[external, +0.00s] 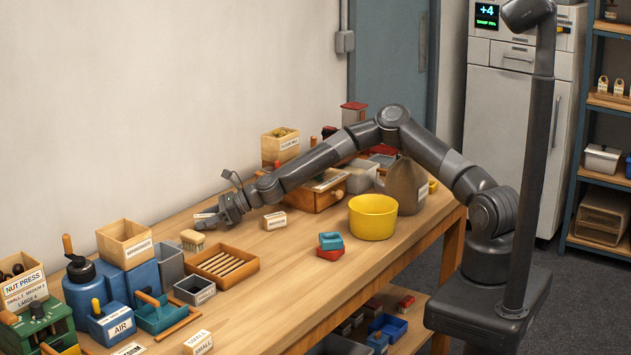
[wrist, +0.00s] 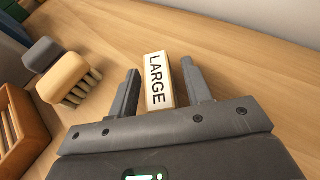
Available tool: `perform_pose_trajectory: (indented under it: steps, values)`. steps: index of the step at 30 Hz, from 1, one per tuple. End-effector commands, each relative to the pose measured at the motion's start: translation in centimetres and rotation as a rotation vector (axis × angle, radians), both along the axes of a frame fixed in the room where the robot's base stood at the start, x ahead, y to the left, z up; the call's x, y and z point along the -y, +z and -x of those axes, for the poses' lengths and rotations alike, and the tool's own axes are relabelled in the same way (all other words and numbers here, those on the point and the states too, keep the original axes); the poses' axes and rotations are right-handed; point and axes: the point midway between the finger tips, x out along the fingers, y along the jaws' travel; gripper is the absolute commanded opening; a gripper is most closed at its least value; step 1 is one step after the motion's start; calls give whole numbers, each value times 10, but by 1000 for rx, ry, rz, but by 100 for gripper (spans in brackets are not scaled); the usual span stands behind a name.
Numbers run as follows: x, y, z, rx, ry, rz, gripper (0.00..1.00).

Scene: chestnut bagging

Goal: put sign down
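A small wooden sign with a white face reading "LARGE" (wrist: 158,82) is between the two fingers of my gripper (wrist: 163,88) in the wrist view. A narrow gap shows on each side of it, so the fingers look open and not pressed on it. In the external view my gripper (external: 220,212) is low over the back left of the table, and the sign there is mostly hidden by the fingers. I cannot tell whether the sign rests fully on the wood.
A pale brush (external: 193,240) lies near my gripper; the wrist view shows it (wrist: 68,86) beside a grey one (wrist: 44,54). A wooden tray of sticks (external: 246,277) is in front. Another small sign block (external: 274,221) stands to the right.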

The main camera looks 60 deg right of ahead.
Motion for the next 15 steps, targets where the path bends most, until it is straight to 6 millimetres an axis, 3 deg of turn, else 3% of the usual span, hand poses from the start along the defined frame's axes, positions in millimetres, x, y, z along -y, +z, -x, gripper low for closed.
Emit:
perform_pose_trajectory:
  steps: [8, 15]
  values:
    - [0, 3, 0, 1, 1, 1, 45]
    - [22, 15, 20, 0, -1, 0, 45]
